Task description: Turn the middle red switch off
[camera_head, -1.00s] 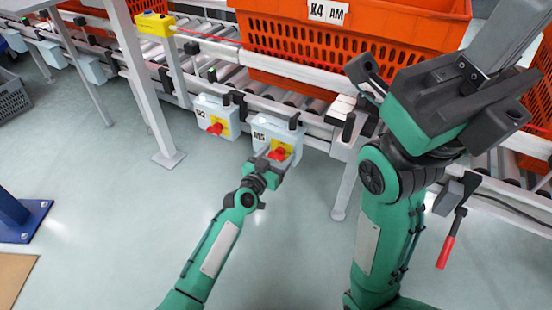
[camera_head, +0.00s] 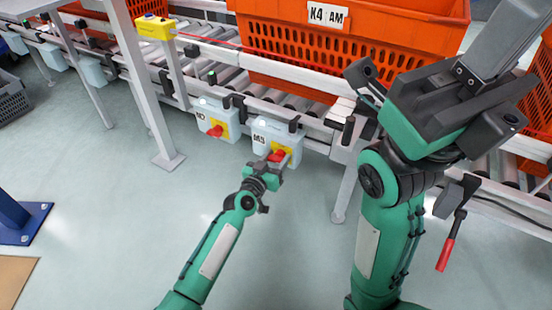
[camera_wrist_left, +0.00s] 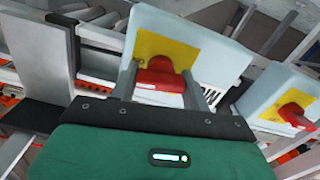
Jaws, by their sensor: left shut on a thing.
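A pale blue switch box (camera_head: 268,133) with a yellow plate and a red switch (camera_head: 277,156) hangs below the conveyor's front rail. My left gripper (camera_head: 279,161) is at this switch, shut on it. In the left wrist view the red switch (camera_wrist_left: 160,77) sits between the two fingers, against the yellow plate (camera_wrist_left: 166,50). A second box (camera_head: 212,112) with a red switch (camera_head: 216,131) is to its left, and no gripper touches it. My right gripper (camera_head: 440,95) is raised at the upper right, away from the boxes. Its finger opening is unclear.
A roller conveyor (camera_head: 222,75) carries an orange tote (camera_head: 400,48) labelled K4 AM behind the switches. A white post (camera_head: 140,85) stands to the left. A red-handled lever (camera_head: 448,250) hangs at the lower right. The floor around my left arm is clear.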

